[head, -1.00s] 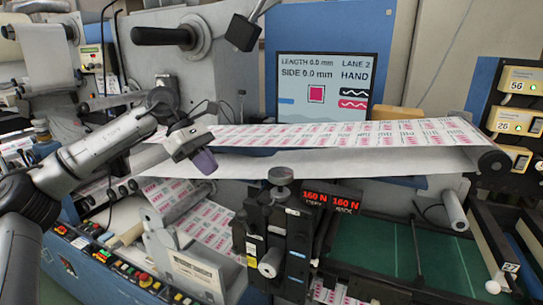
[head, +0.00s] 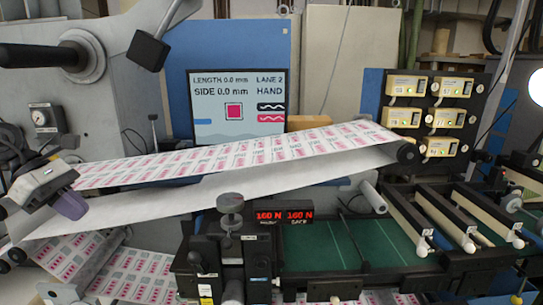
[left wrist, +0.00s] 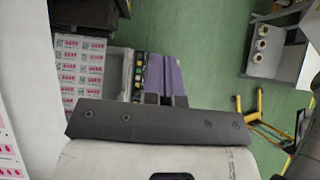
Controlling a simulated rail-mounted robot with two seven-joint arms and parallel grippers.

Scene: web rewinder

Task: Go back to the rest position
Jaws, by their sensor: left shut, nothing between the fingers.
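My left gripper (head: 70,205) is at the left edge of the head view, in front of the left end of the printed label web (head: 240,152). Its purple fingers are shut with nothing between them. In the left wrist view the purple fingers (left wrist: 166,78) sit together past the dark gripper body, over a button panel (left wrist: 138,75) and green floor. Whether the gripper touches the web cannot be told; it appears apart. My right gripper is in neither current view.
A screen (head: 237,105) stands behind the web. In the left wrist view, open green floor (left wrist: 215,60) shows beside a yellow stand (left wrist: 262,115).

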